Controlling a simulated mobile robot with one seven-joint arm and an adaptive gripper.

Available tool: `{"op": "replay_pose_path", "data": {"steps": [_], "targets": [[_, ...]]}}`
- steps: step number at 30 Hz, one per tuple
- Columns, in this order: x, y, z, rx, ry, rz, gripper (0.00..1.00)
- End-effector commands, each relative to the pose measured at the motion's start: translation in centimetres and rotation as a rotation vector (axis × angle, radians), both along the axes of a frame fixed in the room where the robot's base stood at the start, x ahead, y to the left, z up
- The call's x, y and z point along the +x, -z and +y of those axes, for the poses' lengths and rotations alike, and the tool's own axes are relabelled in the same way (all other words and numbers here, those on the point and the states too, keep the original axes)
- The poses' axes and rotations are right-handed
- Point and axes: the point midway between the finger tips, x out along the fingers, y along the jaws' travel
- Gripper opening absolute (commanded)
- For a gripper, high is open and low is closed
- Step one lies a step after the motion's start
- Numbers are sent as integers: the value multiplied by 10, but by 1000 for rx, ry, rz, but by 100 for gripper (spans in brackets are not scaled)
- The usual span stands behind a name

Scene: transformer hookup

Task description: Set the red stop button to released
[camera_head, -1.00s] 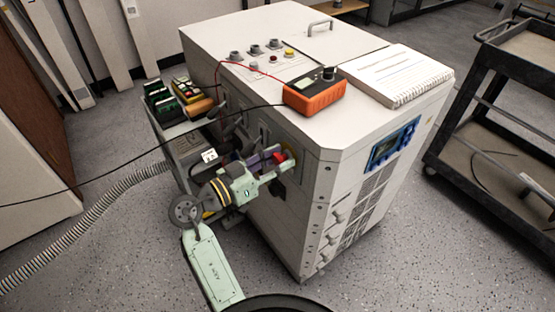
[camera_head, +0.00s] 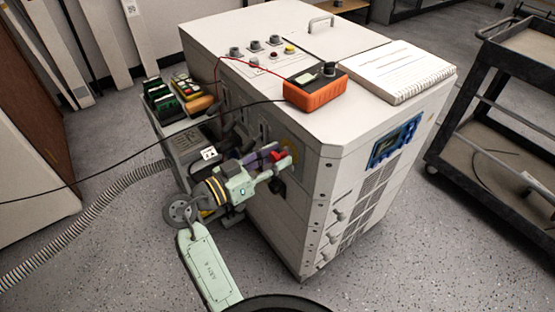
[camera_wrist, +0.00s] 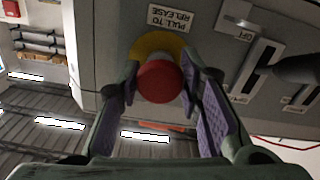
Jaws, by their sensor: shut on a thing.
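The red stop button (camera_wrist: 160,82) is a round red knob in front of a yellow disc (camera_wrist: 150,45) on the grey side panel. In the head view, my gripper (camera_head: 278,163) is at the cabinet's left side face, and the red knob (camera_head: 277,155) shows between the fingers. The finger contact and the button's stem are partly hidden.
A dark handle switch (camera_wrist: 258,65) with an "OFF" label stands beside the button. The white cabinet (camera_head: 310,190) carries an orange meter (camera_head: 315,94) and a notebook (camera_head: 402,73). A cable (camera_head: 100,168) runs across to the left. A dark cart (camera_head: 500,150) stands at right.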

Motion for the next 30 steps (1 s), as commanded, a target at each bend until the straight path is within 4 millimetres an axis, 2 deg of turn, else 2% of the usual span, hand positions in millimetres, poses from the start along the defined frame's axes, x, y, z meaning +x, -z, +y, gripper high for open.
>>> {"op": "replay_pose_path", "data": {"steps": [7, 8, 17, 26, 30], "targets": [[-2, 0, 3, 1, -1, 1, 0], [-2, 0, 3, 1, -1, 1, 33], [-2, 0, 2, 2, -1, 0, 53], [-2, 0, 3, 1, -1, -1, 54], [-7, 0, 11, 0, -4, -1, 54]]}}
